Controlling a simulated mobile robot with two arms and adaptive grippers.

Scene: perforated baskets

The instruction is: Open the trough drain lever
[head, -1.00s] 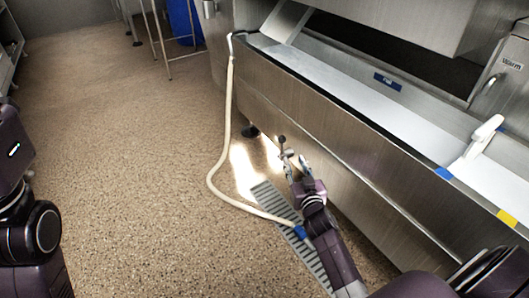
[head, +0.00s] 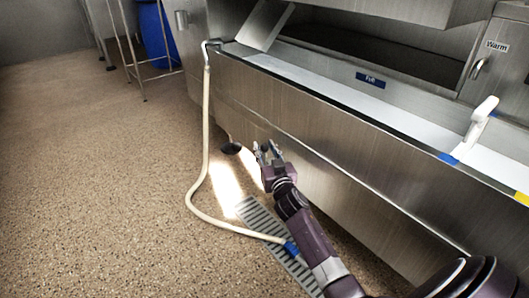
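The long steel trough (head: 330,125) runs from the upper left to the lower right. My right gripper (head: 268,148) is low beside its front panel, above the floor near a black foot (head: 231,147). Its two fingers stand apart and point away from me. I cannot clearly make out a drain lever between or behind the fingers. A dark ball-ended stalk that showed by the fingers earlier is hard to pick out now. My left gripper is not in view.
A cream hose (head: 204,140) hangs from the trough's left end and curves to a blue end on a floor grate (head: 272,235). A white upright handle (head: 482,118) stands on the trough's right part. A blue bin (head: 157,35) is at the back. Floor at left is clear.

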